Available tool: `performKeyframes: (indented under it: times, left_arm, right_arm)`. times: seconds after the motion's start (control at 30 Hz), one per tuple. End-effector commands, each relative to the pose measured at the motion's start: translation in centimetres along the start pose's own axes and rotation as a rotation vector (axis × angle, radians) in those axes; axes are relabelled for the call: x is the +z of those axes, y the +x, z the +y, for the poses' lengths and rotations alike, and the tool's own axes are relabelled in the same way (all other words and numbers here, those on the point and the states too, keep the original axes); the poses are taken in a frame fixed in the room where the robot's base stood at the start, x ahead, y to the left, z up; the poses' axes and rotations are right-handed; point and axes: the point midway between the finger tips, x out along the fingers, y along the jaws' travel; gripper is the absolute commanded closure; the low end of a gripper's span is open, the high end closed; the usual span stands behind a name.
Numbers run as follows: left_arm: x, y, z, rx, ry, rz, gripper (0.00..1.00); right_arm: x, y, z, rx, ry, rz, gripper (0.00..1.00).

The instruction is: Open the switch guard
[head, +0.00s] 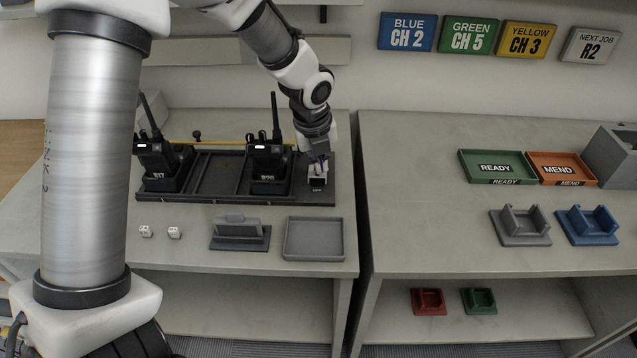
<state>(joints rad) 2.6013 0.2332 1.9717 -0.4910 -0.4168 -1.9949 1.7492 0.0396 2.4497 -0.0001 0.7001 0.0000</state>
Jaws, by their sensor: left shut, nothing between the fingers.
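A small white-and-dark switch unit (317,183), labelled OFF on its front, sits at the right end of the dark charging rack (215,195) on the left table. Its guard is small and partly hidden by my gripper, and I cannot tell how far it is raised. My left gripper (319,162) is shut and empty, pointing down right at the top of the switch unit. I cannot tell whether its fingertips touch the guard. My right gripper is not in view.
Two black radios, B17 (158,165) and B20 (270,165), stand in the rack with antennas up. A grey tray (314,253) and grey stand (240,244) lie in front. READY (463,168) and MEND (596,180) trays sit on the right table, beyond a gap.

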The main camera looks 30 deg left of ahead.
Motion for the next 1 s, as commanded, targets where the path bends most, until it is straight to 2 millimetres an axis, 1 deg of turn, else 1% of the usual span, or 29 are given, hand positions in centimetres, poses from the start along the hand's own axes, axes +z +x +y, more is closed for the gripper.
performKeyframes:
  times: [0.03,0.13,0.23,0.63,0.67,0.7,0.8,0.9,1.0]
  left_arm:
    - [0.1,0.6,0.2,-0.015,-0.016,0.007,1.0]
    - [0.2,0.8,0.2,-0.017,-0.017,0.005,1.0]
    - [0.1,2.1,0.2,-0.015,-0.017,0.006,1.0]
    - [0.0,10.7,0.1,-0.012,-0.018,0.007,1.0]
    - [1.0,9.6,-0.1,-0.019,-0.021,0.003,1.0]
    - [1.8,9.3,-0.1,-0.018,-0.022,0.004,1.0]
    - [3.0,8.9,0.0,-0.017,-0.021,0.005,1.0]
    - [3.7,8.8,0.1,-0.016,-0.019,0.005,1.0]
    - [3.9,8.7,0.1,-0.015,-0.018,0.005,1.0]
  right_arm:
    - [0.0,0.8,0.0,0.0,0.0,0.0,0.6]
    - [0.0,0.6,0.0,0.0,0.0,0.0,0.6]
    - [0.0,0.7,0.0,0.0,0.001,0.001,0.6]
    - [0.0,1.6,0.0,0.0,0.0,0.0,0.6]
    - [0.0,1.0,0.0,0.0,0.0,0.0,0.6]
    - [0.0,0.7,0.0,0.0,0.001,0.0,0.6]
    - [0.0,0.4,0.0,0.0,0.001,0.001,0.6]
    - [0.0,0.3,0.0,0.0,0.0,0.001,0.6]
    - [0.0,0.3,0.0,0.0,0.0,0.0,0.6]
